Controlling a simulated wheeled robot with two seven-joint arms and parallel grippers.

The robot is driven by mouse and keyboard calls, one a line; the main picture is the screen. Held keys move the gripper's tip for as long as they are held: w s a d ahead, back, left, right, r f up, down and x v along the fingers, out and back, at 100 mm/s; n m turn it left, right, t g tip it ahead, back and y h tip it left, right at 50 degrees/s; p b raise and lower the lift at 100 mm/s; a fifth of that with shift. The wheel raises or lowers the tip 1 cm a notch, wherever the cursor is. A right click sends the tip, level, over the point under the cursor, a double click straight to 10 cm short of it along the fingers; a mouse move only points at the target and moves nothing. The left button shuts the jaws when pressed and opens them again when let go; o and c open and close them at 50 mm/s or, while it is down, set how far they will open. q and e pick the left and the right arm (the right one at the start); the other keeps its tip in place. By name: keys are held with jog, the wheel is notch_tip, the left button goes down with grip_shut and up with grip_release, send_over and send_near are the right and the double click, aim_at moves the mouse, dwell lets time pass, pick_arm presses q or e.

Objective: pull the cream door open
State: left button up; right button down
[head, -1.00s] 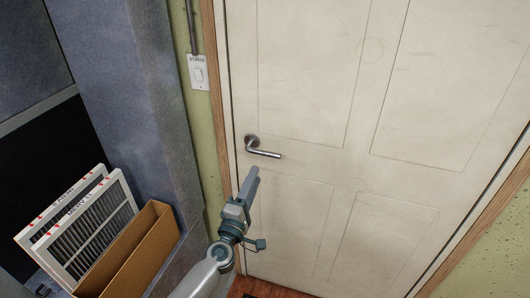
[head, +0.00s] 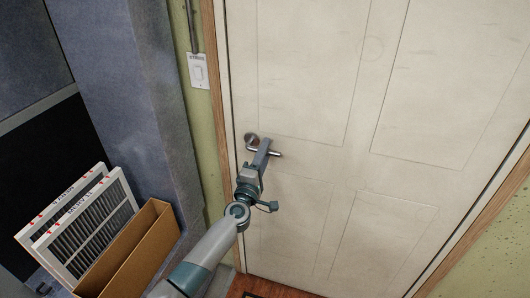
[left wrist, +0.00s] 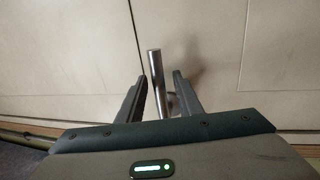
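The cream door (head: 310,90) fills the middle of the head view and looks closed in its wooden frame. Its metal lever handle (head: 251,140) is at the door's left side, with the lever pointing right. My left gripper (head: 264,147) is at the lever and covers part of it. In the left wrist view, the handle (left wrist: 156,75) stands between the two fingers of my left gripper (left wrist: 158,90). The fingers are open, with a gap visible on both sides of the lever near its end. My right gripper is not in view.
A cardboard box (head: 135,255) with white-framed filters (head: 85,225) stands at the lower left, beside a grey wall block (head: 125,100). A light switch (head: 198,71) is on the green wall left of the door. A reddish-brown floor strip or mat (head: 262,288) lies at the door's foot.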

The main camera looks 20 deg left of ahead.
pick_arm(q)
grip_shut()
jog(key=shift+s, duration=0.2)
